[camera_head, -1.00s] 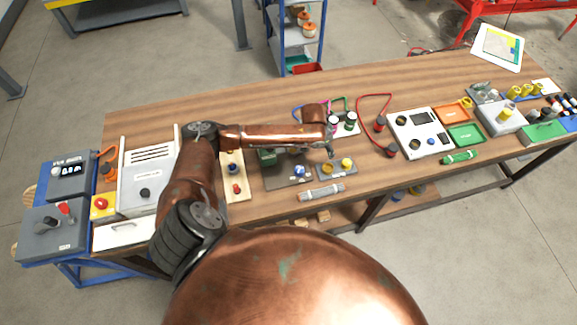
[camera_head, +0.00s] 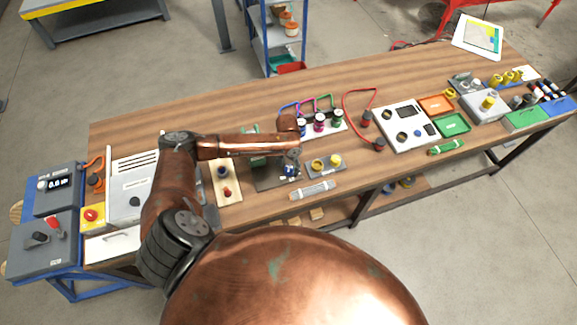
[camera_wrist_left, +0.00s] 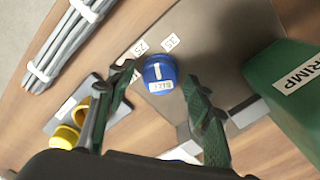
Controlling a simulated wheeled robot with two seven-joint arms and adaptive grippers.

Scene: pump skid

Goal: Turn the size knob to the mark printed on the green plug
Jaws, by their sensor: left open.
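The blue knob labelled SIZE (camera_wrist_left: 160,74) stands on a grey plate, with small white number labels beside it; one seems to read 25. My left gripper (camera_wrist_left: 158,80) is open, with one dark finger on each side of the knob; I cannot tell whether they touch it. In the head view the left gripper (camera_head: 294,160) is over the knob (camera_head: 289,171) and partly covers it. The green plug (camera_head: 337,118) stands at the back in a row with blue and purple plugs; its printed mark is too small to read. My right gripper is not in view.
A green block marked CRIMP (camera_wrist_left: 297,88) stands close to the right finger in the wrist view. A small plate with yellow parts (camera_head: 336,160) and a bundle of grey rods (camera_head: 312,189) lie nearby. The back left of the table is clear.

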